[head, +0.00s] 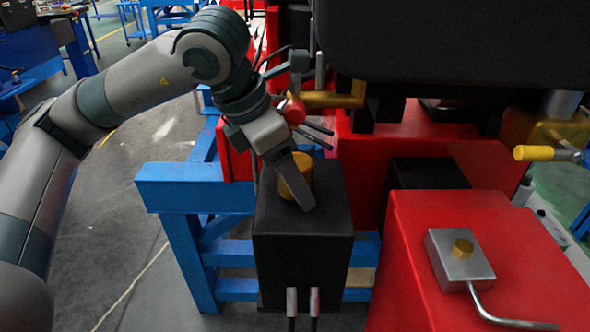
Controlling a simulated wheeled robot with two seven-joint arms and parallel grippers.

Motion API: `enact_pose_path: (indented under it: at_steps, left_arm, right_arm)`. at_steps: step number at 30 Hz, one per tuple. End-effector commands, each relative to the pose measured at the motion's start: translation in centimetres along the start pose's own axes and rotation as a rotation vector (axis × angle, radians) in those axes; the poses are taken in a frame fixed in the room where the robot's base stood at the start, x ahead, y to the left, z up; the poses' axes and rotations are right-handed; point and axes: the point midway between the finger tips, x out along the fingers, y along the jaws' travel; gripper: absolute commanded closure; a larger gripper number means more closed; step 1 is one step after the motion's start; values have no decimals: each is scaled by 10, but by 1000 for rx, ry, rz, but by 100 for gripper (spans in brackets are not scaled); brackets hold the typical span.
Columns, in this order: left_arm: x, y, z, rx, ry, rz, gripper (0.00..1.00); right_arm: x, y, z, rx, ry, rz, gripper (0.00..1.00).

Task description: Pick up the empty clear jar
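A small amber-yellow cylinder (303,163), jar-like in shape, stands on top of a black box (303,240). I cannot tell whether it is clear or empty, and no plainly colourless jar shows. My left gripper (303,200) comes down from the upper left, with a grey finger across the front of the cylinder. The finger hides part of the cylinder. The other finger is not clearly visible, so I cannot tell whether the gripper is open or shut, or touching the cylinder. My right gripper is not in view.
A blue frame (195,188) stands behind and left of the box. A red machine block (410,215) with a metal clamp plate (460,262) and bent handle is at right. A large black body (450,45) overhangs at upper right. Grey floor is open at lower left.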

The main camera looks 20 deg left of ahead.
Motion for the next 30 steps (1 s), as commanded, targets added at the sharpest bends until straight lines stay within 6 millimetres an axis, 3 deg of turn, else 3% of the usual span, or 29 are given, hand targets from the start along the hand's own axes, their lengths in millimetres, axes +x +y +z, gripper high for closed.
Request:
enact_pose_path:
  at_steps: [9, 15, 30]
  left_arm:
    - [0, 0, 0, 0, 0, 0, 32]
    - [0, 0, 0, 0, 0, 0, 80]
    - [1, -1, 0, 0, 0, -1, 82]
  right_arm:
    - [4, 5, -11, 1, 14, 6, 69]
    - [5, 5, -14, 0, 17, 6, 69]
    - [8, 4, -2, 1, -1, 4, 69]
